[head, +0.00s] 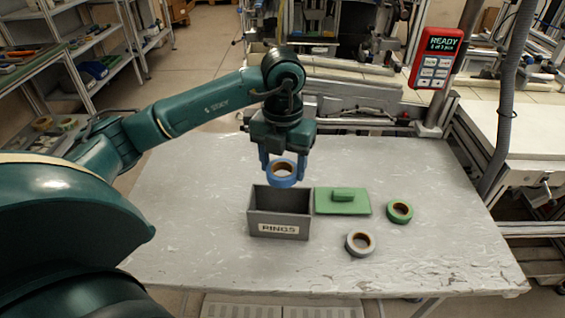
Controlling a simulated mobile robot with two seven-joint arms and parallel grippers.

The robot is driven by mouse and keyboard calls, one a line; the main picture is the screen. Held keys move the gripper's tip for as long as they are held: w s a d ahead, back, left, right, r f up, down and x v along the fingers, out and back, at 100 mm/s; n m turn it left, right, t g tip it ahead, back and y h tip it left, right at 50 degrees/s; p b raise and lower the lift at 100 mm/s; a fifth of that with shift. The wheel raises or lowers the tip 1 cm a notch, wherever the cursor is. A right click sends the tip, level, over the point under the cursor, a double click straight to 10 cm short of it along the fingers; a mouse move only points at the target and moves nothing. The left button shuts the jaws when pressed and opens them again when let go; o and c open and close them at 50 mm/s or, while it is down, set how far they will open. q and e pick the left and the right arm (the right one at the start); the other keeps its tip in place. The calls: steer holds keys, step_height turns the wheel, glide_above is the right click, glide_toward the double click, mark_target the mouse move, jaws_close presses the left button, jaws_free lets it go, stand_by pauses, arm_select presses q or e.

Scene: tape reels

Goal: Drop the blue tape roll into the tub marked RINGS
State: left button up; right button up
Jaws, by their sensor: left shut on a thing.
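The blue tape roll (282,181) is between the fingers of my left gripper (282,173), which is shut on it. The roll shows its brown core and is held just above the back of the grey tub (279,229) labelled RINGS. The tub stands open on the table, and the part of its inside that I can see looks empty. A green lid (343,208) with a block handle lies flat to the right of the tub. My right gripper does not show.
A green tape roll (400,212) and a whitish-grey tape roll (360,243) lie on the grey table (190,215), right of the tub. A red control box (437,58) reading READY is on a post at the back right. The table's left side is clear.

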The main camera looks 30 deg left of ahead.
mark_target(281, 180)
arm_select(q)
steer(key=shift+s+a, duration=0.1)
steer(key=shift+a, duration=0.1)
steer(key=shift+f+b, duration=0.65)
steer(key=shift+f, duration=0.15)
step_height(281, 180, down, 3)
steer(key=shift+f+b, duration=0.1)
steer(key=shift+b, duration=1)
step_height(281, 180, down, 2)
steer(key=shift+f+b, duration=0.1)
steer(key=shift+b, duration=0.75)
steer(key=shift+f+b, duration=0.5)
steer(key=shift+f, duration=0.1)
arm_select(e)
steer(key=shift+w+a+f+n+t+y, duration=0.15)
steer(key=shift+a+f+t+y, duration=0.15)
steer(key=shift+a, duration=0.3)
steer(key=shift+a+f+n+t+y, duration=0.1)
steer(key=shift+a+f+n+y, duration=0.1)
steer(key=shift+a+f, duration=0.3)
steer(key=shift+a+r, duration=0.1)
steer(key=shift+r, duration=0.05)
arm_select(q)
steer(key=o, duration=1)
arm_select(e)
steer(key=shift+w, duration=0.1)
arm_select(q)
steer(key=shift+o, duration=0.2)
